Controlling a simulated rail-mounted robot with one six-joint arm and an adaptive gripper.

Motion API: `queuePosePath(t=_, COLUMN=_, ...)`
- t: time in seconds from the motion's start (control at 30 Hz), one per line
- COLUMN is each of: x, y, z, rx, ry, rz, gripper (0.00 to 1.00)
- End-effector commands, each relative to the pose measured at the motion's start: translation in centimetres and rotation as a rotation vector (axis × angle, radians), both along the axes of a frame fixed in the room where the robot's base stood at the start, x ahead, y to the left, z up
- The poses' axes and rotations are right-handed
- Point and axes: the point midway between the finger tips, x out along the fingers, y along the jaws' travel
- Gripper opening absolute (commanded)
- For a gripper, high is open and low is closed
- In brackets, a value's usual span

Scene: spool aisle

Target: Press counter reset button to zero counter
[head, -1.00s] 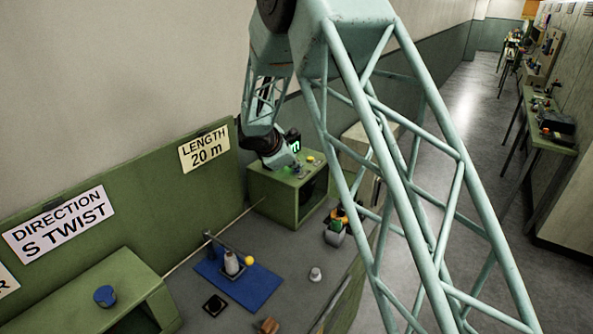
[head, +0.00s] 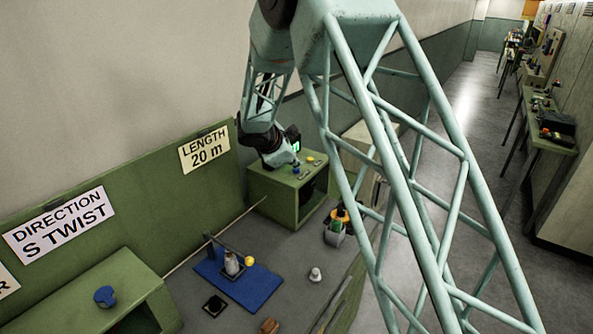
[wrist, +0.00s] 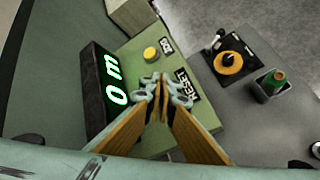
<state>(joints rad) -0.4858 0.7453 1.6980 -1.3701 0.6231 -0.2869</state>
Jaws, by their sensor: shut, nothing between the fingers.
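The counter (wrist: 92,92) is a dark box whose lit green display reads "0 m" in the wrist view. It stands on a green cabinet (head: 271,197), and its display shows small in the head view (head: 296,146). A label reading RESET (wrist: 187,88) lies on the cabinet top. My gripper (wrist: 160,84) is shut and empty, its fingertips just beside that label. The reset button cannot be made out clearly in the wrist view, where the fingertips cover the area by the label. A yellow button (wrist: 150,53) with its own small label sits farther along the panel.
An orange ring item on a dark plate (wrist: 235,62) and a green item in a grey holder (wrist: 271,83) stand beside the cabinet. A blue mat (head: 236,284) with a spool lies nearer on the bench. A LENGTH 20 m sign (head: 204,149) hangs left of the cabinet.

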Motion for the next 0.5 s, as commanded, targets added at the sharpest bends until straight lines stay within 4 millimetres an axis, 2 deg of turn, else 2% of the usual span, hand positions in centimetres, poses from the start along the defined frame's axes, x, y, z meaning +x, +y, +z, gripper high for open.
queuePosePath(t=0.5, x=0.0, y=0.0, z=2.5, rx=0.000, ry=-0.001, rz=0.001, gripper=0.00)
